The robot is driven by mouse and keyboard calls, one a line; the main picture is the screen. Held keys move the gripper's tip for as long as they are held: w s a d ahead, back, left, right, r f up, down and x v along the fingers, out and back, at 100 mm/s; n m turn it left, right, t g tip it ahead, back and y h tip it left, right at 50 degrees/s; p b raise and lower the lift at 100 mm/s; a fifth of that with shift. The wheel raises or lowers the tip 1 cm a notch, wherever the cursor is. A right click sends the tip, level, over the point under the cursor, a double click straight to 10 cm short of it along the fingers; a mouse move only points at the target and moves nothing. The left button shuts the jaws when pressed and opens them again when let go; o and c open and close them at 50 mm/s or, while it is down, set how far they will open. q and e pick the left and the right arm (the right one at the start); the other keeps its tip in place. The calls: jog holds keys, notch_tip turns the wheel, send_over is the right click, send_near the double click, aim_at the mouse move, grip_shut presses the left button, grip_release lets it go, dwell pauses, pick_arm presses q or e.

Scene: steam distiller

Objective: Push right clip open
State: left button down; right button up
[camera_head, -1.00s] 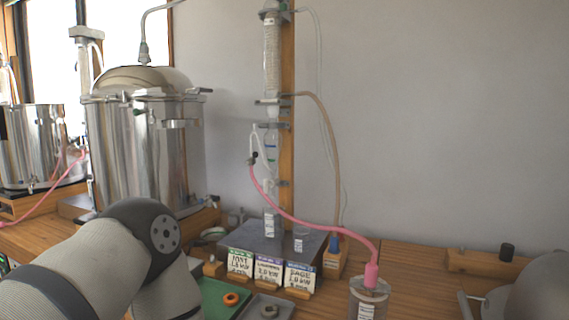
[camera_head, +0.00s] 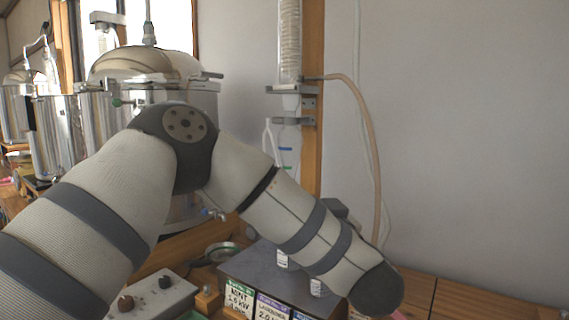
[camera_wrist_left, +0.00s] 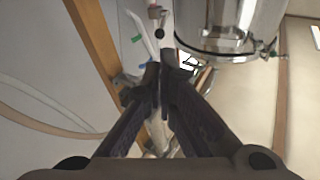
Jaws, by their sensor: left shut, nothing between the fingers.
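The large steel still pot (camera_head: 205,103) with its domed lid (camera_head: 150,62) stands at the left in the head view, partly hidden by my left arm. A metal latch-like piece (camera_head: 207,75) sticks out at the right of its rim; I cannot tell for sure that it is the right clip. In the left wrist view the pot (camera_wrist_left: 222,18) is at the top right, with a metal fitting (camera_wrist_left: 266,48) on its rim. My left gripper (camera_wrist_left: 165,68) is shut and empty, its fingertips below the pot's rim in that picture and seemingly apart from it. My right gripper is out of view.
A glass column on a wooden post (camera_head: 313,150) with a tan hose (camera_head: 362,120) stands right of the pot. Labelled boxes (camera_head: 240,298) and a grey platform (camera_head: 265,275) lie below my forearm. A control box (camera_head: 150,295) is in front. The wall side at right is free.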

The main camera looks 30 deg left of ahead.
pick_arm(q)
jog(key=b+x, duration=0.3)
jog(key=x, duration=1)
jog(key=shift+a, duration=0.35)
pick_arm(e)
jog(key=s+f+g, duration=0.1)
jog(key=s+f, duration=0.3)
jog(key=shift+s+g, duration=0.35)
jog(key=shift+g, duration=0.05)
pick_arm(q)
jog(key=shift+w+r, duration=0.1)
jog(key=shift+w, duration=0.15)
